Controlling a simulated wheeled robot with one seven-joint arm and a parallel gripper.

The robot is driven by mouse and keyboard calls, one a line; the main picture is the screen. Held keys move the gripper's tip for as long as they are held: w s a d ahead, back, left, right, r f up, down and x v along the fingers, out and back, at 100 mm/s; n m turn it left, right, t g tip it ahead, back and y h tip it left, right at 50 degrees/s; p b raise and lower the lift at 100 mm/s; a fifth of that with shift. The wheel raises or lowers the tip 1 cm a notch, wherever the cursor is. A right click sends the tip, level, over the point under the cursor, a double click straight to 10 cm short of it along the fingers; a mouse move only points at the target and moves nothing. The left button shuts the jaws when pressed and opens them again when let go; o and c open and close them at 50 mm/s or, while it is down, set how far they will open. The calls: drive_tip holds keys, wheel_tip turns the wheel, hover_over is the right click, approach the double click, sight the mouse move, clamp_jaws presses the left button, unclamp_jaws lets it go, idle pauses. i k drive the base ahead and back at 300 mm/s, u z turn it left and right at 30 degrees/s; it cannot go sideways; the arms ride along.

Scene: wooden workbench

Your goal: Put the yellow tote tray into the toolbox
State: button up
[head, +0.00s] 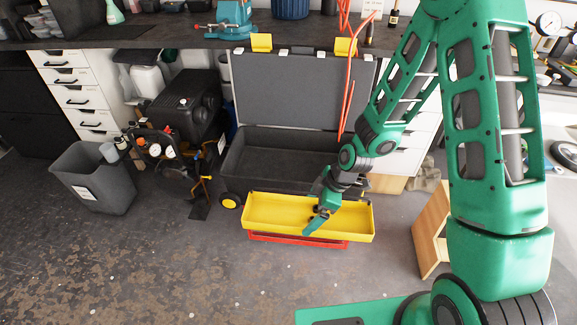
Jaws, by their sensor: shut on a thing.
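The yellow tote tray (270,214) is a long shallow tray at the middle of the head view, in front of the toolbox. My gripper (318,217) reaches down into it and is shut on it; the fingertips are small and partly hidden, so the exact grip point is unclear. The toolbox (262,165) is a large dark grey box with its lid raised against the bench behind. Its inside looks empty where I see it. The tray overlaps the toolbox's front in the picture, with a red part (300,240) showing below the tray.
A grey bin (92,180) and a black compressor (185,105) stand left of the toolbox. A wooden box (430,230) stands to the right. The workbench (150,38) with drawers (72,90) runs behind. An orange cord (347,90) hangs before the lid. The front-left floor is clear.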

sight(295, 168)
drive_tip(key=z, duration=0.05)
drive_tip(key=i, duration=1.35)
